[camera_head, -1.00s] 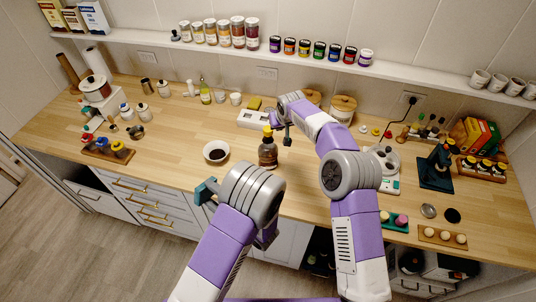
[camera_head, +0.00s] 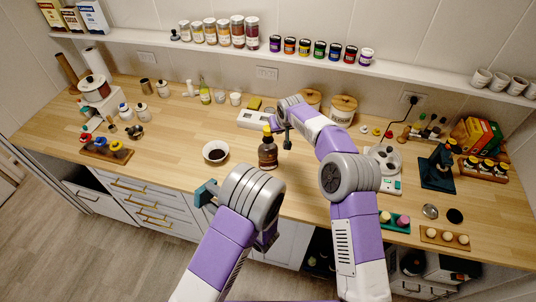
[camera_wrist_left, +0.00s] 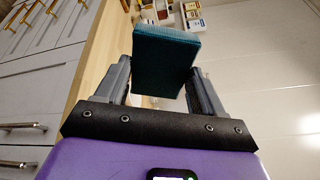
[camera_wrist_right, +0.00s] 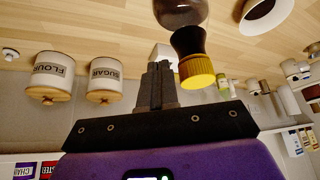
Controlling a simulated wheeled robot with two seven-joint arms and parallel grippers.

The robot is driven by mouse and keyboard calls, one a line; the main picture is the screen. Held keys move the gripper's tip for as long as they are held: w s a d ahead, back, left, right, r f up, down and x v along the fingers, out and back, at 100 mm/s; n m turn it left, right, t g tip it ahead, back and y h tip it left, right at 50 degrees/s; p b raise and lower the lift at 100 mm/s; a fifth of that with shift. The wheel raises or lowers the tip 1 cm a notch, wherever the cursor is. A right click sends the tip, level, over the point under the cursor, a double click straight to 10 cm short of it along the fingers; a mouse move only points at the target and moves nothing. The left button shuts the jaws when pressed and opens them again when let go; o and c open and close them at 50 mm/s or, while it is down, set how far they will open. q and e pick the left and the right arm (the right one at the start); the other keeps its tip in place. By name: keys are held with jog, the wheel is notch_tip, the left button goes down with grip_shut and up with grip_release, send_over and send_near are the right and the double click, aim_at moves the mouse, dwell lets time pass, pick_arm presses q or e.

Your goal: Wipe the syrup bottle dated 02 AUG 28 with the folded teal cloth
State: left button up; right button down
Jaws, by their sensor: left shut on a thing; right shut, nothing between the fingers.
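A brown syrup bottle (camera_head: 268,152) with a yellow cap stands upright on the wooden counter, right of a bowl of dark liquid. Its date is not readable here. Its yellow cap (camera_wrist_right: 197,72) and dark neck show close up in the right wrist view. My left gripper (camera_wrist_left: 163,85) is shut on the folded teal cloth (camera_wrist_left: 166,55). The cloth (camera_head: 205,192) is near the counter's front edge, left of and apart from the bottle. My right gripper (camera_wrist_right: 157,75) is shut and empty, with its fingertips just beside the bottle's cap; I cannot tell whether they touch.
A white bowl (camera_head: 215,151) of dark liquid sits left of the bottle. Flour and sugar canisters (camera_head: 342,109) stand behind my right arm. A kitchen scale (camera_head: 388,184) is to the right. The counter left of the bowl is fairly clear.

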pick_arm(q)
jog(key=shift+f+b, duration=0.8)
jog(key=shift+f, duration=0.05)
dwell(0.4)
dwell(0.4)
jog(key=m+t+h, duration=0.6)
jog(key=m+h, duration=0.7)
jog(key=m, duration=0.6)
send_near(276, 154)
jog(key=s+a, duration=0.3)
jog(key=shift+w+a+f, duration=0.1)
jog(key=shift+w, duration=1.3)
jog(key=shift+w+a, duration=0.15)
jog(key=shift+w, duration=1.2)
jog(key=shift+w+a, duration=0.15)
jog(key=shift+w, duration=0.85)
jog(key=shift+w+d, duration=0.15)
jog(key=shift+d, duration=0.75)
jog(key=shift+w+d, duration=0.1)
jog(key=shift+d, duration=0.8)
jog(key=shift+a, duration=0.1)
